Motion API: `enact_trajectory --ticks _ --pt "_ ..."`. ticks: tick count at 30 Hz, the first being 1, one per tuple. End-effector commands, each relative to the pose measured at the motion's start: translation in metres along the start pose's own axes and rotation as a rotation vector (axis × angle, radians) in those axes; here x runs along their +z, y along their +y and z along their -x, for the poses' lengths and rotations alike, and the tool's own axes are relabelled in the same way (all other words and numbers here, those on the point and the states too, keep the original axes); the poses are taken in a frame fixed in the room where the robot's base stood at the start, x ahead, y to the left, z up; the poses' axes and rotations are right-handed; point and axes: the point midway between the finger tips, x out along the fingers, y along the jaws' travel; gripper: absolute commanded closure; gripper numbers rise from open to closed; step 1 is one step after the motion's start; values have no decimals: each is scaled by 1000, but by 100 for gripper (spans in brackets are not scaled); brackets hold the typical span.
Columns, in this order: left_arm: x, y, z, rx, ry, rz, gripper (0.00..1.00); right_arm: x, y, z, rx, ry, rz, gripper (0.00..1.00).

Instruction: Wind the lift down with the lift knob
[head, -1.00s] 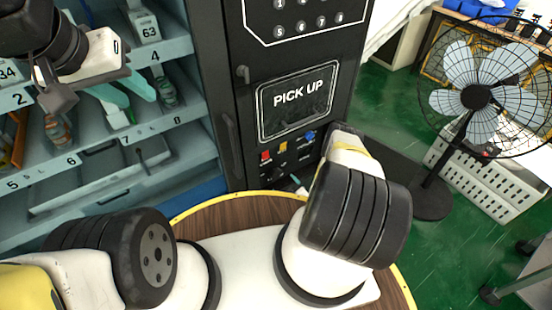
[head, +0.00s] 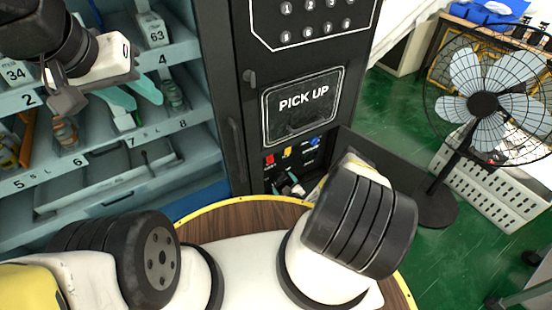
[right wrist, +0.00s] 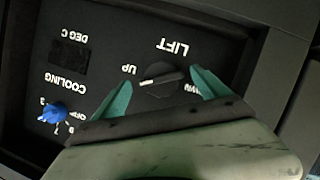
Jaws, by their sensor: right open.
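The lift knob (right wrist: 163,84) is a dark round dial under the upside-down word LIFT in the right wrist view. Its white mark points to the side of the word UP. My right gripper (right wrist: 163,92) is open, with one teal fingertip on each side of the knob; I cannot tell whether they touch it. In the head view my right gripper (head: 291,188) is at the lower control panel, partly behind my own arm, and the knob cannot be made out. My left gripper (head: 134,96) hangs at the shelves, its teal fingers apart and nothing visible between them.
A blue cooling knob (right wrist: 54,112) sits beside the lift knob. Above the panel are red (head: 269,159), yellow (head: 287,152) and blue (head: 314,141) buttons and the PICK UP window (head: 302,104). An open dark door (head: 385,165) stands right of the panel, near a fan (head: 482,105).

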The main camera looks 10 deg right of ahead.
Motion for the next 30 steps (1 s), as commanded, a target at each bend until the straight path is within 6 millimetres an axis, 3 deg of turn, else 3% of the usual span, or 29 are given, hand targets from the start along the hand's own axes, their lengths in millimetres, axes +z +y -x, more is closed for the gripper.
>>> enact_trajectory --ticks 11,21,30 --pt "0 0 0 0 0 0 64 0 0 -8 -1 0 -1 15" --pt "0 0 0 0 0 0 64 0 0 -8 -1 0 -1 77" --pt "0 0 0 0 0 0 64 -1 -2 -8 36 2 99 77"
